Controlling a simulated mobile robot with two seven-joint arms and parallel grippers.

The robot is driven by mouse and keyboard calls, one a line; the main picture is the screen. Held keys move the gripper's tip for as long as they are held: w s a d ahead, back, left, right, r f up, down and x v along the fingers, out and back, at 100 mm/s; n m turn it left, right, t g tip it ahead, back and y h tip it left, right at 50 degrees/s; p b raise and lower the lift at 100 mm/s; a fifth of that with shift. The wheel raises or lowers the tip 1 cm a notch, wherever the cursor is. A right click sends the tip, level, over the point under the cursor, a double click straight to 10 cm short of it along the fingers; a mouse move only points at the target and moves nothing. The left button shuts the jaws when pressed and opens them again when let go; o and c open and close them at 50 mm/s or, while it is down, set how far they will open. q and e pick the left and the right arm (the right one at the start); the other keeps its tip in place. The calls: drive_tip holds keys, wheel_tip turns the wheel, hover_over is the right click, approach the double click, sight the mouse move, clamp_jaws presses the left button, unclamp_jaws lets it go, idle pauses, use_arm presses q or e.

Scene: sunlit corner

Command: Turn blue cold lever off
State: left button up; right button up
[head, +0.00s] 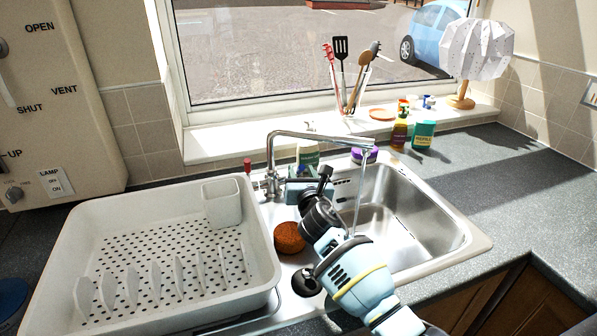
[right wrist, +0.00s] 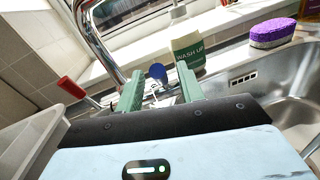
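The chrome tap (head: 272,165) stands behind the sink, and water (head: 359,195) runs from its spout into the basin. The blue cold lever (right wrist: 157,72) shows as a round blue end in the right wrist view, ahead of and between my right gripper's fingers (right wrist: 160,88). Those green fingers are apart; contact with the lever cannot be told. In the head view my right gripper (head: 288,184) is beside the tap's base and the blue lever is hidden. The red lever (head: 247,165) is on the tap's left; it also shows in the right wrist view (right wrist: 71,88). My left gripper is not in view.
A white dish rack (head: 150,315) fills the left side. A wash-up bottle (right wrist: 187,45) and a purple sponge (right wrist: 271,31) stand behind the sink. A brown scrubber (head: 289,238) lies near my right arm. The right counter (head: 500,205) is clear.

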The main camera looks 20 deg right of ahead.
drive_tip(key=shift+w+f, duration=0.1)
drive_tip(key=shift+w, duration=0.5)
drive_tip(key=shift+w+r, duration=0.15)
drive_tip(key=shift+r, duration=0.05)
clamp_jaws()
